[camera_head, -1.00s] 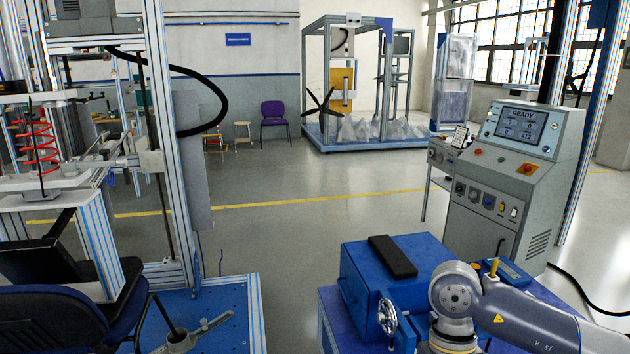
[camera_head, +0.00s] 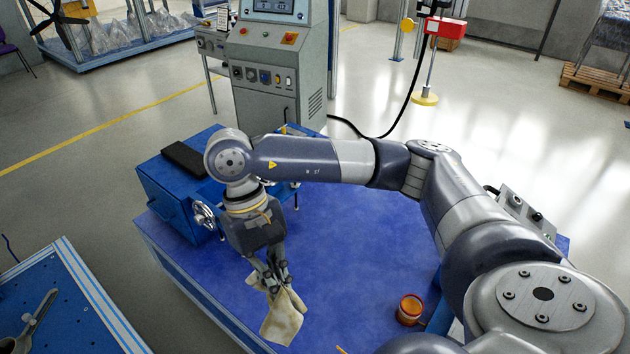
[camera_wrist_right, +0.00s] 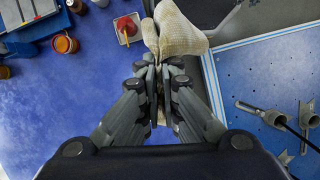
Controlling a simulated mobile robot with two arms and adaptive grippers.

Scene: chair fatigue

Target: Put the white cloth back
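The white cloth (camera_head: 284,318) hangs from my right gripper (camera_head: 272,280), bunched at the fingers and falling loose below, over the front left part of the blue table (camera_head: 350,240). In the right wrist view the cloth (camera_wrist_right: 180,32) spreads out beyond the fingertips, and the right gripper (camera_wrist_right: 158,75) is shut on it. The fingers hide part of the cloth. My left gripper is in no view.
A blue box (camera_head: 165,195) with a black pad (camera_head: 187,159) stands at the table's back left. An orange-topped jar (camera_head: 409,309) stands at front right. A blue perforated platform (camera_head: 70,300) lies left, across a gap. The table's middle is clear.

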